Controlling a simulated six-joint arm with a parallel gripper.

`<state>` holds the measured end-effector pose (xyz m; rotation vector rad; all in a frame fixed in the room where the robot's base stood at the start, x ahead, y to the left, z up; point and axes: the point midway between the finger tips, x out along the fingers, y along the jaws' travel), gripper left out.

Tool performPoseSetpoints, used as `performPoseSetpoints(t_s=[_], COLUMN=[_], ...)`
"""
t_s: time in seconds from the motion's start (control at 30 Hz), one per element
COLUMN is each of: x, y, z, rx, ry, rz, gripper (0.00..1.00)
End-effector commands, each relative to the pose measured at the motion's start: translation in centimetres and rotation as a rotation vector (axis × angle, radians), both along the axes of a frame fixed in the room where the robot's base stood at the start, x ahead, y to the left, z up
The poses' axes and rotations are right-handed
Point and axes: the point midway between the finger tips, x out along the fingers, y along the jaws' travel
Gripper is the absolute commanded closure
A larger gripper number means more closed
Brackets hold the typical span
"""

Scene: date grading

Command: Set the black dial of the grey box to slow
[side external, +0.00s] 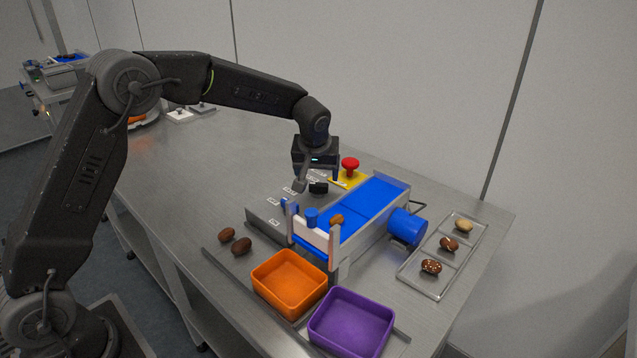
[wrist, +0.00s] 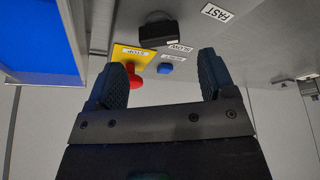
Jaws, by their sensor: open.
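The grey box (side external: 262,207) lies on the table beside the conveyor, with white labels on its top. Its black dial (side external: 318,188) is just below my gripper (side external: 318,182) in the side view. In the wrist view the dial (wrist: 157,31) sits at the top, beyond the fingertips and not between them. A FAST label (wrist: 218,12) is to its right and a SLOW label (wrist: 180,47) is close to its lower right edge. I cannot tell surely where the dial points. My gripper (wrist: 163,78) is open and empty, fingers either side of a blue button.
A red stop button (side external: 350,165) on a yellow plate (wrist: 134,55) stands close to my gripper. The blue conveyor (side external: 376,200) carries a date. An orange bin (side external: 290,305), a purple bin (side external: 350,350) and a clear tray (side external: 436,291) stand around it. Two dates lie front left.

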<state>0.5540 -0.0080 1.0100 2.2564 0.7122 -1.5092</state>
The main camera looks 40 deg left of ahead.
Motion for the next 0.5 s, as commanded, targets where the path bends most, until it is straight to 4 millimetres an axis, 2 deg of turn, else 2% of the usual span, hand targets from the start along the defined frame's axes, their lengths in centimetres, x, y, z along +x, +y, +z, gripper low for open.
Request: performPoseSetpoints(t_s=[0.03, 0.2, 0.5], x=[0.3, 1.1, 1.6], y=[0.3, 0.8, 1.2], z=[-1.0, -3.3, -4.8], rx=[0.000, 0.000, 0.001], ry=[0.002, 0.001, -0.001], rz=[0.002, 0.001, 0.000], gripper=[0.23, 0.23, 0.23])
